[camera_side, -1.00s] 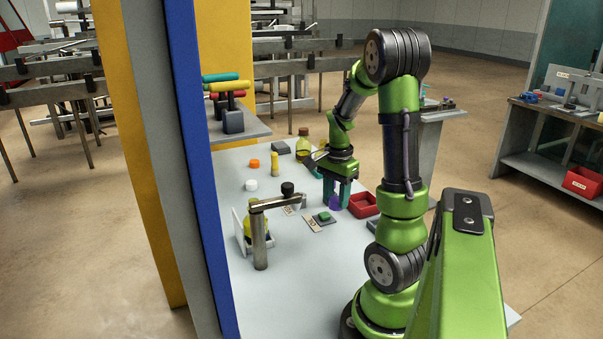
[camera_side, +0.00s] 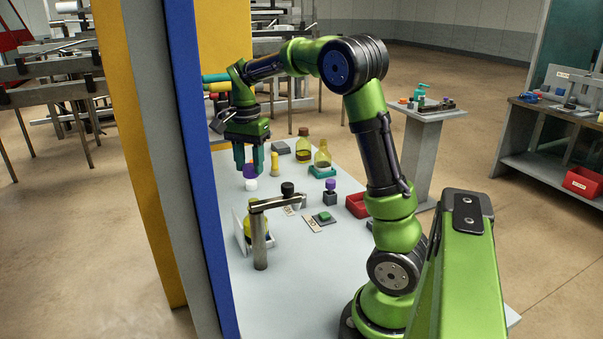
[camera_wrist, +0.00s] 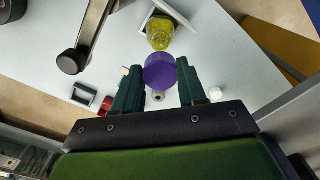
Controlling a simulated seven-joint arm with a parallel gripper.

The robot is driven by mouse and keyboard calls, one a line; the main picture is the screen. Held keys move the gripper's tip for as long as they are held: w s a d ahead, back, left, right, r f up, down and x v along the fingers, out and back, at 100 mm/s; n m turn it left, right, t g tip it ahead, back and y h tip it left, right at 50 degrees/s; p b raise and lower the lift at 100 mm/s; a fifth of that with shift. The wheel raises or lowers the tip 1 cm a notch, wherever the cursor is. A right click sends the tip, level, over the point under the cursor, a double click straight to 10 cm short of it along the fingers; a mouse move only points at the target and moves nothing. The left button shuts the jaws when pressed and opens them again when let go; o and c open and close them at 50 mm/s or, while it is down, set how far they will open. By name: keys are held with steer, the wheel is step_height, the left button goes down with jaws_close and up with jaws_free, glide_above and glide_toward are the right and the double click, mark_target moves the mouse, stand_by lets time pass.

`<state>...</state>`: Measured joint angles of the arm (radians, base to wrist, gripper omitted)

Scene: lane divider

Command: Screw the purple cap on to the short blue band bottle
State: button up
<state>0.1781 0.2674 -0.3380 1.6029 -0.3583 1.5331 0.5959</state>
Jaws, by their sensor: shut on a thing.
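My gripper (camera_side: 251,160) is shut on a purple cap (camera_side: 250,171), held above the far left of the table. In the wrist view the purple cap (camera_wrist: 159,71) sits between the two teal fingers. A yellow bottle (camera_side: 254,222) stands in a white holder beside a metal post, partly hidden by it; the same bottle seems to show in the wrist view (camera_wrist: 160,34). An open yellow bottle (camera_side: 322,158) stands in a teal holder farther back. I cannot make out a blue band on either, so I cannot tell which is the named bottle.
The metal post (camera_side: 259,240) carries an arm reaching right. A white cap (camera_side: 251,185) lies below my gripper. Another purple piece (camera_side: 330,185) tops a dark block. The front table is clear.

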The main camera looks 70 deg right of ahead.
mark_target(249, 167)
steer(key=shift+f, duration=2.95)
steer(key=shift+f, duration=1.35)
steer(key=o, duration=1.2)
step_height(249, 167, up, 17)
steer(key=shift+w+f, duration=0.1)
